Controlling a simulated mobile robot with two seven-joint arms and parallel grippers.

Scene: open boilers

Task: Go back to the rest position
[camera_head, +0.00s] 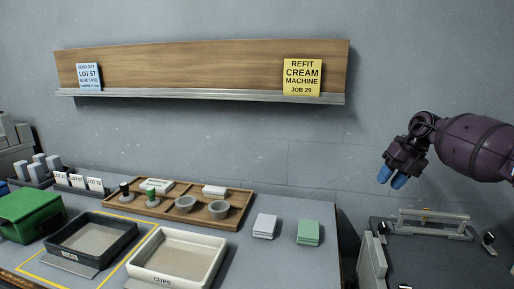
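My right gripper (391,177) has blue fingertips and hangs in the air at the right, with its purple arm coming in from the right edge. It points down and to the left, over a grey fixture (432,222), and is clear of it. I see nothing held in it. The fingertips lie close together at this angle, so I cannot tell whether they are open or shut. My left gripper is not in view.
A bench holds a white tray (220,240), a black tray (68,229), a green box (27,203) and a wooden tray (155,213) with small parts. White (265,226) and green (308,233) stacks stand near its right edge. A wooden shelf board (200,68) carries notes.

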